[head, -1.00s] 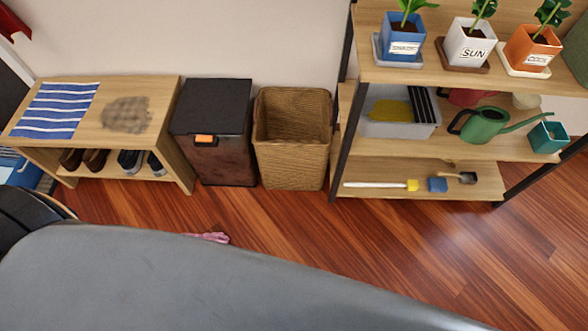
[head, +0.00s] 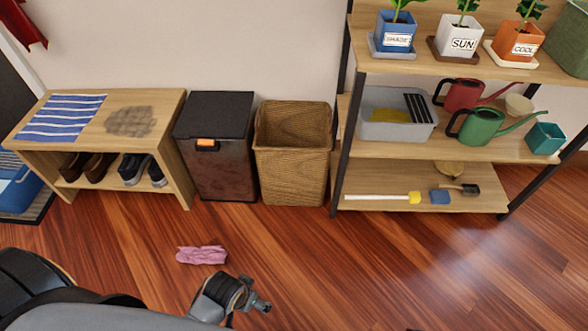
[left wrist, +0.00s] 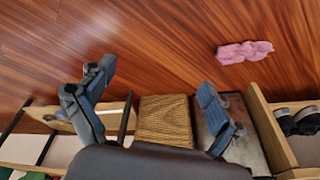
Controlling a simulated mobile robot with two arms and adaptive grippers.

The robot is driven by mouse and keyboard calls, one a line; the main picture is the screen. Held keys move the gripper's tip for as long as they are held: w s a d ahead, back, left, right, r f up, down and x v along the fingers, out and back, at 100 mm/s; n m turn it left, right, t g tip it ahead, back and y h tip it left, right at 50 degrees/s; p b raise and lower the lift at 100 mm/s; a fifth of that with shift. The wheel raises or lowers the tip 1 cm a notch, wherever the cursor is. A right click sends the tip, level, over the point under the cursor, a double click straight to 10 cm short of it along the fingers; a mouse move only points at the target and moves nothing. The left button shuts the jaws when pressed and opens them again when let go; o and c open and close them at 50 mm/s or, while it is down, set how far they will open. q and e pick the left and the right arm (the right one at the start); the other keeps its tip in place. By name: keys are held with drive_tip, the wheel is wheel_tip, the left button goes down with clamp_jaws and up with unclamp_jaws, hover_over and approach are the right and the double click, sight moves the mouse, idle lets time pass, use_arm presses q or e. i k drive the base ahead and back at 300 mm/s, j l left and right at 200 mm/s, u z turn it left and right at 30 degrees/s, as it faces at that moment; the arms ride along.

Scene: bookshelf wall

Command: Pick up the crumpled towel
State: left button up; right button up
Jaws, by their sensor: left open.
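The crumpled towel (head: 202,255) is a small pink bundle lying on the wooden floor in front of the bench and bin. It also shows in the left wrist view (left wrist: 244,51), at the upper right, beyond the fingers. My left gripper (head: 258,297) is at the lower middle of the head view, to the right of and nearer than the towel, apart from it. In the left wrist view the two fingers of this gripper (left wrist: 155,100) are spread wide with nothing between them. My right gripper is not seen.
A bench (head: 175,118) with shoes stands at the back left. A dark lidded bin (head: 213,165) and an empty wicker basket (head: 292,170) stand beside it. A shelf unit (head: 390,180) with pots and watering cans is at right. Floor around the towel is clear.

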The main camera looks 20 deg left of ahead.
sight(211, 255)
drive_tip(key=u, duration=1.7)
